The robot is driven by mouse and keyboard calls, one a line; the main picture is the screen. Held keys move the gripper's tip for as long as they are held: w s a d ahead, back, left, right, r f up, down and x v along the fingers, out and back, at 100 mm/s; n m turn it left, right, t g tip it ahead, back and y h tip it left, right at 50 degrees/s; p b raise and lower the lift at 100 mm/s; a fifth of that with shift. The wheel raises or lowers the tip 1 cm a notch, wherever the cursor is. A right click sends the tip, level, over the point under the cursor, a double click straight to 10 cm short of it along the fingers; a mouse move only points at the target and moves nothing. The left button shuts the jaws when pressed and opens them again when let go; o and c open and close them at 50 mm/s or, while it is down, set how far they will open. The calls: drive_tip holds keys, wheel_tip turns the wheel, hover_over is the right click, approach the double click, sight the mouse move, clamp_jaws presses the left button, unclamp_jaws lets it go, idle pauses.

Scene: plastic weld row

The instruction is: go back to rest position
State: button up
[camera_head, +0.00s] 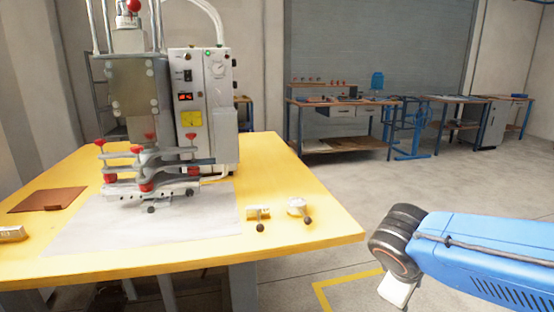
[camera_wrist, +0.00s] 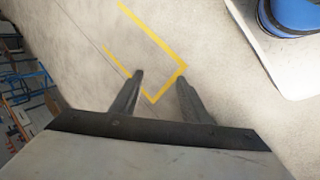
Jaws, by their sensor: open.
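My gripper shows in the wrist view (camera_wrist: 160,88) with its two dark fingers apart and nothing between them. It points down over the bare floor, where a yellow floor line runs beyond the fingertips. In the head view my blue arm reaches in from the right edge, beside the yellow table (camera_head: 290,222) and clear of it. The gripper's fingers cannot be made out there.
A welding machine (camera_head: 203,110) with red-tipped clamps stands on the table. A white sheet (camera_head: 205,222), a brown plate (camera_head: 47,199) and two small knobbed parts (camera_head: 259,214) (camera_head: 298,207) lie around it. Workbenches (camera_head: 340,107) stand far back. Floor between is open.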

drive_tip(key=s+m+y, duration=0.4)
drive_tip(key=s+m, duration=0.3)
drive_tip(key=m, duration=0.1)
drive_tip(key=shift+s+r+t+y, duration=0.3)
drive_tip(key=shift+s+t, duration=0.1)
drive_tip(key=shift+a, duration=0.1)
idle(1.4)
